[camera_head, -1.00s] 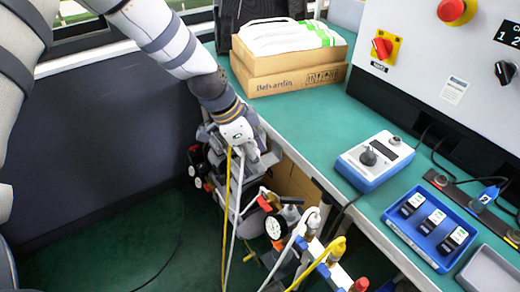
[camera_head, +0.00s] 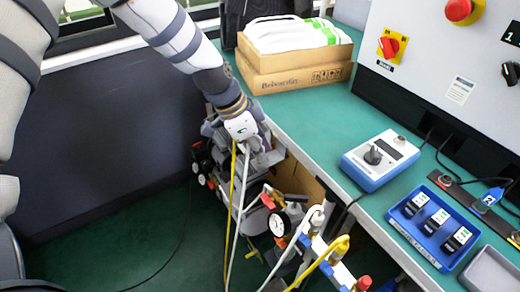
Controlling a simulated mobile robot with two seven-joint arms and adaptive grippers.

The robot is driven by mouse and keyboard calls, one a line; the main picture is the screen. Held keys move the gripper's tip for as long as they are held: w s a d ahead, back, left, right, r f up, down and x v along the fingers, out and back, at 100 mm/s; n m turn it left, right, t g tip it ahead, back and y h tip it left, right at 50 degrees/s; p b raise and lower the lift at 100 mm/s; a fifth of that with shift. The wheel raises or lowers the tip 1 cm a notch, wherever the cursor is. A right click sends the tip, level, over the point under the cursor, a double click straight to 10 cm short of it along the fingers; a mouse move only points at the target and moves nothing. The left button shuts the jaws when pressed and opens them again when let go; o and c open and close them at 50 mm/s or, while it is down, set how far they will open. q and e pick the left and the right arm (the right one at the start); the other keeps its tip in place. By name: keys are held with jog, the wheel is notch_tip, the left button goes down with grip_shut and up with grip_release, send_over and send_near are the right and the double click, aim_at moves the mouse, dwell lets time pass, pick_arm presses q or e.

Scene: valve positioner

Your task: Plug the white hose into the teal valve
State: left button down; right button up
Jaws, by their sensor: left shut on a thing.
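The white hose (camera_head: 241,205) hangs down in a long line from just below my left wrist. My left gripper (camera_head: 259,152) points down in front of a cluster of grey machinery, shut on the white hose's upper end; the grip itself is small and partly hidden. A yellow hose (camera_head: 230,205) hangs close beside the white one. I cannot make out the teal valve; the wrist and machinery may cover it. My right gripper is not in view.
The green bench (camera_head: 300,118) carries a carton (camera_head: 290,78), a blue-white meter (camera_head: 378,160) and a blue tray (camera_head: 425,245). A dark panel (camera_head: 95,150) stands left.

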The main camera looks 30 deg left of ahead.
pick_arm(q)
jog(key=shift+r, duration=0.85)
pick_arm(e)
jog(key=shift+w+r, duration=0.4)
